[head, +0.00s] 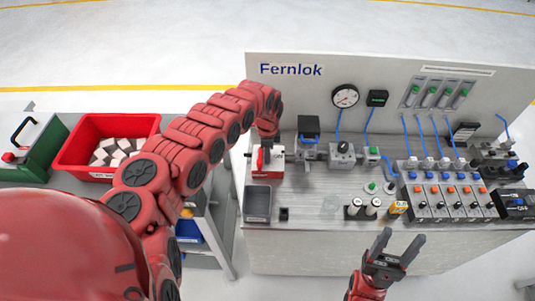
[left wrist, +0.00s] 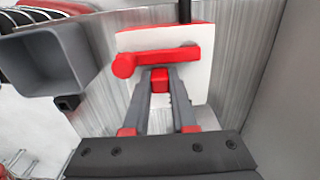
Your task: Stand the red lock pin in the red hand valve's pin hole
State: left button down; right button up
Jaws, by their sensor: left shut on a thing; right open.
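The red hand valve (head: 276,166) is a white block with red parts at the left end of the grey bench. In the left wrist view its red lever (left wrist: 170,58) lies across the white body (left wrist: 198,80). My left gripper (head: 266,146) is over the valve and shut on the red lock pin (left wrist: 160,82), of which a small red end shows between the fingertips (left wrist: 160,76). The pin is close to the lever; the pin hole is hidden, so I cannot tell whether the pin is in it. My right gripper (head: 395,248) is open and empty before the bench front.
A grey bin (head: 257,207) and a small black block (head: 284,214) sit in front of the valve. Gauge, fittings and blue hoses fill the bench to the right. The back panel (head: 290,95) stands behind. A red crate (head: 78,150) of white blocks is at left.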

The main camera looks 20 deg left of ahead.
pick_arm(q)
jog(key=c, duration=0.6)
grip_release()
jog(key=shift+c, duration=0.2)
notch_tip(320, 180, up, 9)
jog(key=p, duration=0.7)
jog(key=shift+r, duration=0.15)
